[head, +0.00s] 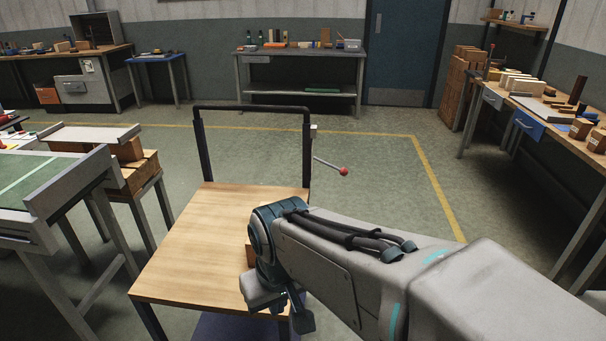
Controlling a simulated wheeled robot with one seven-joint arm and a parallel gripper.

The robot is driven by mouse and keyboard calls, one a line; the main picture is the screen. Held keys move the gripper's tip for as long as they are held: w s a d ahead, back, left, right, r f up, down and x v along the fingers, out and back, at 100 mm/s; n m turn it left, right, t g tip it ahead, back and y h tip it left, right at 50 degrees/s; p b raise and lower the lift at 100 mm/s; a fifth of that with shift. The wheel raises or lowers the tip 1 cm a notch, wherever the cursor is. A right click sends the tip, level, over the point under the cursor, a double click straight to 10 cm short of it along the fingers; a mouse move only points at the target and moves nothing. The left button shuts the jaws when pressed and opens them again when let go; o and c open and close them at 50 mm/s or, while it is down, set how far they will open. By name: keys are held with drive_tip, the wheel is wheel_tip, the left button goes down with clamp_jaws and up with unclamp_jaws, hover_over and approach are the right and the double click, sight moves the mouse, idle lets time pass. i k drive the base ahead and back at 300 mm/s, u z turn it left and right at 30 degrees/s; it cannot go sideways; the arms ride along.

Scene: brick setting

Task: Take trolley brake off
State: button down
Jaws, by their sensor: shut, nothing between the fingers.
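The trolley (180,235) has a flat light-wood top and a dark push handle (252,107) rising at its far end. A thin lever with a red knob (343,171) sticks out to the right beside the handle's right post, sloping down toward the knob. I take it for the brake lever. My gripper (292,313) points down at the near right part of the trolley, well in front of the lever and apart from it. Its fingers are shut and empty, partly hidden by my wrist. My arm covers the trolley's right near side.
A brown block (250,256) on the trolley top is mostly hidden behind my wrist. A green-topped table (50,185) and brick-laden stand (140,172) are close on the left. A workbench (545,120) stands right. The floor around the red knob is clear.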

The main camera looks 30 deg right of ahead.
sight(343, 172)
drive_tip(key=u, duration=2.15)
drive_tip(key=k, duration=1.15)
drive_tip(key=z, duration=1.5)
drive_tip(key=i, duration=0.95)
drive_tip(key=z, duration=0.1)
